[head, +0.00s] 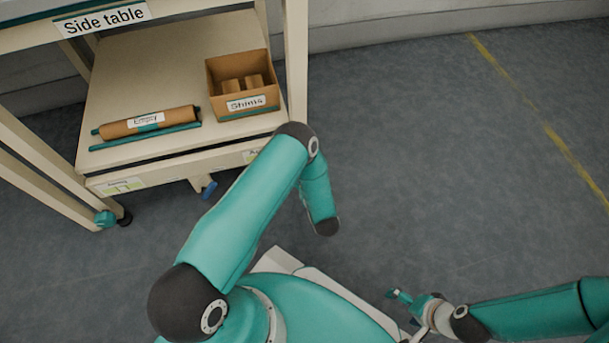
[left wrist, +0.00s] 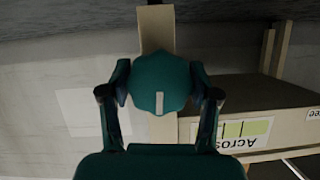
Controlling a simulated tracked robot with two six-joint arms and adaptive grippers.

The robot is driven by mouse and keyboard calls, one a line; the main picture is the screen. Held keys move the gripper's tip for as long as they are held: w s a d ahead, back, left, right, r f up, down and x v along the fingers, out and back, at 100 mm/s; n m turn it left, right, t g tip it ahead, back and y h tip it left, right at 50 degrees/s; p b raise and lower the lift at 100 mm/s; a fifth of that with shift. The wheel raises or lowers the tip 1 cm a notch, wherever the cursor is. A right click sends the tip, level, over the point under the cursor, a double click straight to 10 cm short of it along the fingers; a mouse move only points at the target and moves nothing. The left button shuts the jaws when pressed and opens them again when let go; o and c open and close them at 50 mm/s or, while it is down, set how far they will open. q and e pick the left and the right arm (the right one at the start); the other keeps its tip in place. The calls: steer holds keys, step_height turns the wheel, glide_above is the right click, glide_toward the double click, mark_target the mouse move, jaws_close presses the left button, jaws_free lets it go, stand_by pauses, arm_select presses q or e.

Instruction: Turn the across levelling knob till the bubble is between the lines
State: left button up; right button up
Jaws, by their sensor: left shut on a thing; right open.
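In the left wrist view my left gripper (left wrist: 160,95) is shut on a teal levelling knob (left wrist: 160,72) with a pale mark on its face. A finger lies on each side of it. To the right of the knob is a label reading "Acros", cut by the finger, with a yellow-green level vial (left wrist: 246,129). Dark lines show on the vial; I cannot make out where the bubble is. In the head view the left gripper and this knob are hidden. My right gripper (head: 404,308) is open and empty, low over the floor.
The side table (head: 185,55) stands upper left. Its lower shelf holds a brown "Empty" roll (head: 150,122) and a cardboard "Shims" box (head: 240,75). Another teal knob (head: 105,218) is at a left table leg. The floor at right is clear.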

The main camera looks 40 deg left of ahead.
arm_select(q)
steer(key=shift+a+m+g+y, duration=0.1)
steer(key=shift+m+g+y, duration=0.45)
steer(key=shift+m, duration=0.5)
steer(key=shift+m+g+y, duration=0.45)
steer(key=shift+m+y, duration=0.1)
steer(key=shift+m, duration=0.5)
steer(key=shift+w, duration=0.1)
steer(key=o, duration=1.1)
steer(key=v, duration=1.2)
